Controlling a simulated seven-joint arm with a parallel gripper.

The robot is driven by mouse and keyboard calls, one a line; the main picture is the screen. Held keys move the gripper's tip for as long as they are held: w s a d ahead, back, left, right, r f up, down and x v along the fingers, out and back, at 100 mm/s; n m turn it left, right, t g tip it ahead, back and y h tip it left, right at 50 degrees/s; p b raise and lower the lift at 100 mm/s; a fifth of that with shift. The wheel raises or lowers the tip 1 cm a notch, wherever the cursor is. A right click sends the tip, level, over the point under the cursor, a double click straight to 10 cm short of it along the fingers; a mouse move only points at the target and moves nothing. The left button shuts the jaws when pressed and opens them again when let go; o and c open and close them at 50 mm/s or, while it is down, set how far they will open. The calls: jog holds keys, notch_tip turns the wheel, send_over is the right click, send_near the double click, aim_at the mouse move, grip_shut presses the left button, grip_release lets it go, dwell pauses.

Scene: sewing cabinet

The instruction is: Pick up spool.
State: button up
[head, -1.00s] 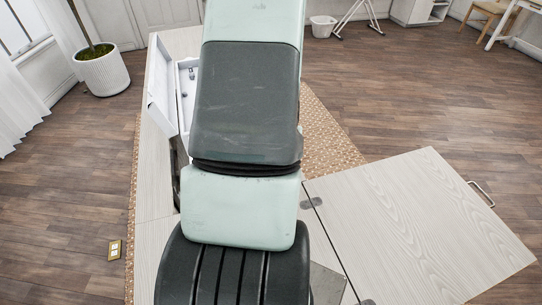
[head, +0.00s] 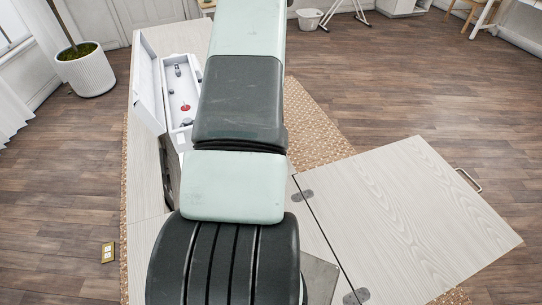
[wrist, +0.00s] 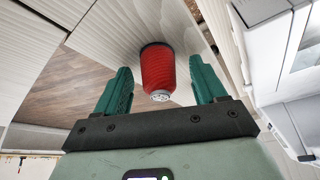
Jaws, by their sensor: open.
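A red spool (wrist: 159,72) with a dark rim at one end and a pale end facing the camera shows in the wrist view. It lies between the two green fingers of my gripper (wrist: 162,82), with a gap on each side. The fingers are apart and hold nothing. Pale wood of the cabinet (wrist: 110,40) shows behind the spool. I cannot tell how far the spool is beyond the fingertips. In the head view my arm hides the gripper and the spool.
A white open box (head: 163,100) with a small red item (head: 185,107) and other small parts stands left of my arm. A pale wooden leaf (head: 410,220) with a handle extends at right. White machine-like bodywork (wrist: 285,60) is close right of the gripper in the wrist view.

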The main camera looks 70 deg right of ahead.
jog(key=shift+c, duration=0.3)
jog(key=c, duration=1.1)
jog(key=shift+r, duration=0.5)
jog(key=r, duration=0.6)
jog(key=w+r, duration=0.1)
jog(key=r, duration=0.2)
jog(key=shift+w+d, duration=0.1)
jog(key=shift+d, duration=0.2)
jog(key=w+d+r+n+t+y, duration=0.1)
jog(key=w+d+r+n, duration=0.2)
jog(key=w, duration=0.9)
jog(key=w+r+n+t, duration=0.1)
jog(key=w+r+n, duration=0.3)
jog(key=w, duration=0.7)
jog(key=shift+m, duration=0.5)
jog(key=shift+w+a, duration=2.3)
jog(key=shift+w, duration=0.2)
